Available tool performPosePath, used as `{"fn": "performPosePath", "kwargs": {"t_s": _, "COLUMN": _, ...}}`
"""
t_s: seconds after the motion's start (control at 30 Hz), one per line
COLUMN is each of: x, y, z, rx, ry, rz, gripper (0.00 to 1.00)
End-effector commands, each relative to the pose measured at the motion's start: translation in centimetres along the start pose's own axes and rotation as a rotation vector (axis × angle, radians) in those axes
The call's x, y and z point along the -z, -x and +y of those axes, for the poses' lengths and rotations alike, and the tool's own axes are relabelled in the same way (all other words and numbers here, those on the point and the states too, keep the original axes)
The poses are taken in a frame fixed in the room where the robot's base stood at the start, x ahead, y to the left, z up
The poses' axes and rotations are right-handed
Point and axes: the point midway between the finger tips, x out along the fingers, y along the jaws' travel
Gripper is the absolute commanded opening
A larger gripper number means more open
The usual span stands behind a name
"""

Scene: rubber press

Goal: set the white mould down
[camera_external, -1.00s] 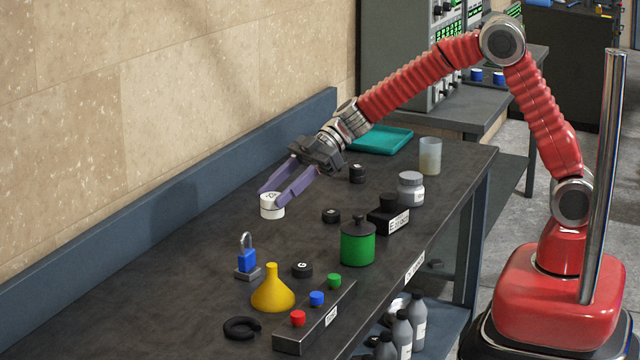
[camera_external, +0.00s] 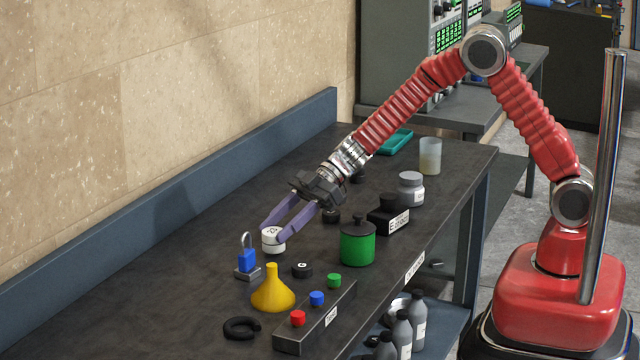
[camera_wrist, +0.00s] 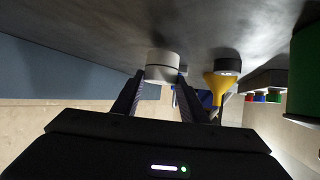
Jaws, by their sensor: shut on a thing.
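The white mould (camera_external: 273,240) is a short white cylinder with dark marks on its top. My gripper (camera_external: 272,236), with purple fingers, is shut on it, one finger on each side. The mould is over the left-middle of the dark bench, behind the yellow funnel. I cannot tell whether its underside touches the bench. In the wrist view the white mould (camera_wrist: 162,66) sits between the fingertips of my gripper (camera_wrist: 161,76).
A black mould (camera_external: 302,270), the yellow funnel (camera_external: 272,292) and a blue padlock (camera_external: 247,260) stand close by in front. A green pot (camera_external: 357,244) is to the right. The bench (camera_external: 190,262) is clear to the left, towards the wall.

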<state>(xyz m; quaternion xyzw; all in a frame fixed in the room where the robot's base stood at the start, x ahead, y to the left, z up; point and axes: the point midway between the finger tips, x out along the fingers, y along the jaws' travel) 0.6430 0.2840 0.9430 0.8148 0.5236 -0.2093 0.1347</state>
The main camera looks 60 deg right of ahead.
Motion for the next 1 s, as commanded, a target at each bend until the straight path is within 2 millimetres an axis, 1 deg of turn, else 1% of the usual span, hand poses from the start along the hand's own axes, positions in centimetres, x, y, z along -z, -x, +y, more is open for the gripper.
{"fn": "performPosePath", "kwargs": {"t_s": 0.03, "x": -0.47, "y": -0.26, "z": -0.01, "rx": 0.001, "ry": -0.001, "rz": 0.000, "gripper": 0.11}}
{"fn": "performPosePath", "kwargs": {"t_s": 0.1, "x": -0.79, "y": -0.45, "z": 0.01, "rx": 0.000, "ry": 0.000, "rz": 0.001, "gripper": 0.11}}
{"fn": "performPosePath", "kwargs": {"t_s": 0.47, "x": -0.97, "y": -0.56, "z": 0.02, "rx": -0.001, "ry": 0.000, "rz": 0.001, "gripper": 0.11}}
{"fn": "performPosePath", "kwargs": {"t_s": 0.5, "x": -1.00, "y": -0.56, "z": 0.01, "rx": -0.001, "ry": 0.001, "rz": 0.001, "gripper": 0.41}}
{"fn": "performPosePath", "kwargs": {"t_s": 0.73, "x": -0.99, "y": -0.55, "z": 0.01, "rx": -0.001, "ry": 0.001, "rz": 0.001, "gripper": 0.58}}
{"fn": "performPosePath", "kwargs": {"t_s": 1.0, "x": -0.92, "y": -0.51, "z": 0.02, "rx": -0.001, "ry": 0.001, "rz": 0.001, "gripper": 0.58}}
